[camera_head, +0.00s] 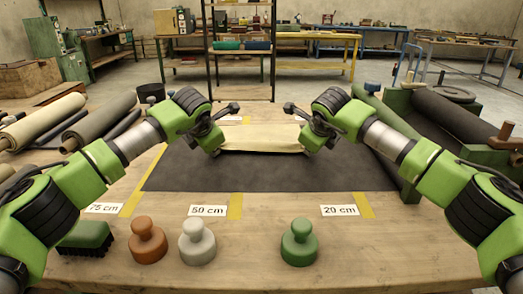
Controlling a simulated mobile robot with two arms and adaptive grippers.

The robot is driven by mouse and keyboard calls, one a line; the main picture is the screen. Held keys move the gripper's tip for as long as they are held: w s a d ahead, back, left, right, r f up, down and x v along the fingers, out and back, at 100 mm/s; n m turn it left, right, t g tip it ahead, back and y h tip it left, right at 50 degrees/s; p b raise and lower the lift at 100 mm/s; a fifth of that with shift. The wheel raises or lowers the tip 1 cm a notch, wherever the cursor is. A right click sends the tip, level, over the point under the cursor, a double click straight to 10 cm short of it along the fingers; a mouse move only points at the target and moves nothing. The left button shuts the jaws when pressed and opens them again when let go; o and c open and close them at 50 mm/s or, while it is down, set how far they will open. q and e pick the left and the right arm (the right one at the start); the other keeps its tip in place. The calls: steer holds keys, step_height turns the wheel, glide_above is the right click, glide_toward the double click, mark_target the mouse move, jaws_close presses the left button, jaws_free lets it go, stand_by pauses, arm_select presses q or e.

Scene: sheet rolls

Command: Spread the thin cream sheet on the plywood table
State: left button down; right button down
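The thin cream sheet (262,137) lies at the far middle of the plywood table (270,270), partly over a dark grey sheet (265,174). Its near edge looks thicker, like a roll or fold, and runs left to right. My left gripper (216,149) is at the left end of this near edge. My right gripper (306,147) is at its right end. Both fingertips are small and partly hidden, so I cannot tell whether they are shut on the sheet.
Brown (148,241), white (197,242) and green (299,243) knobbed weights and a green brush (86,238) stand along the near edge. Labels and yellow tape strips mark the table. Rolls (45,120) lie at the left; a green-framed roller (455,115) stands at the right.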

arm_select(q)
steer(key=c, duration=2)
jaws_free()
arm_select(e)
steer(key=c, duration=2)
jaws_free()
